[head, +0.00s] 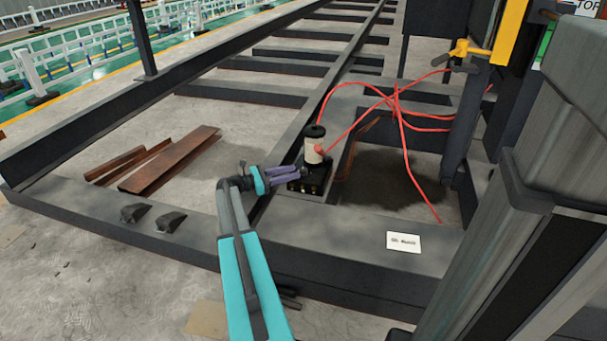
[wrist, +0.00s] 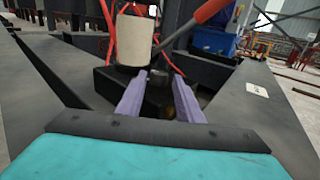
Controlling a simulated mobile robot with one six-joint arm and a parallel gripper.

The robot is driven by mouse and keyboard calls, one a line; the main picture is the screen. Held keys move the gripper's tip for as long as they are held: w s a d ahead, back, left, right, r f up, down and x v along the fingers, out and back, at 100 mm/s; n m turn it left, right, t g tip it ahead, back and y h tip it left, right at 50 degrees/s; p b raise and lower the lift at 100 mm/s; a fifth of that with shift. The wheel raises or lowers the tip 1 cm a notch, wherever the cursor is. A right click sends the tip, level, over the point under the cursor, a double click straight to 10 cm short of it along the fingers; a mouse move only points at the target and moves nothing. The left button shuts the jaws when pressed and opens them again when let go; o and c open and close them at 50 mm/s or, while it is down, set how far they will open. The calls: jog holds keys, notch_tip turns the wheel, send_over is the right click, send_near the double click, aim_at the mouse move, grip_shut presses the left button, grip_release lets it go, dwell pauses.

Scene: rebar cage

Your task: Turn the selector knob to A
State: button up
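A small unit with a black base box (head: 316,188) and a cream cylinder (head: 313,153) stands on the dark steel frame. The cylinder also shows in the wrist view (wrist: 134,40). A red-ended lever (wrist: 205,14) slants across beside it. My gripper (head: 300,173) reaches the front of the box from the left. In the wrist view its two purple fingers (wrist: 160,82) are apart, with a small dark knob (wrist: 157,76) between or just beyond their tips. I cannot tell whether they touch it. The knob's pointer and the letter A are not readable.
Red hoses (head: 398,110) loop behind the unit. A white card (head: 403,241) lies on the beam at right. Rusty plates (head: 170,160) and two dark lumps (head: 170,221) lie at left. A yellow valve handle (head: 468,49) is at upper right. An opening lies right of the unit.

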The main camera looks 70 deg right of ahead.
aim_at(303, 170)
jog(key=shift+b+x, duration=0.95)
jog(key=shift+x, duration=2)
jog(key=c, duration=0.8)
jog(key=shift+o, duration=0.2)
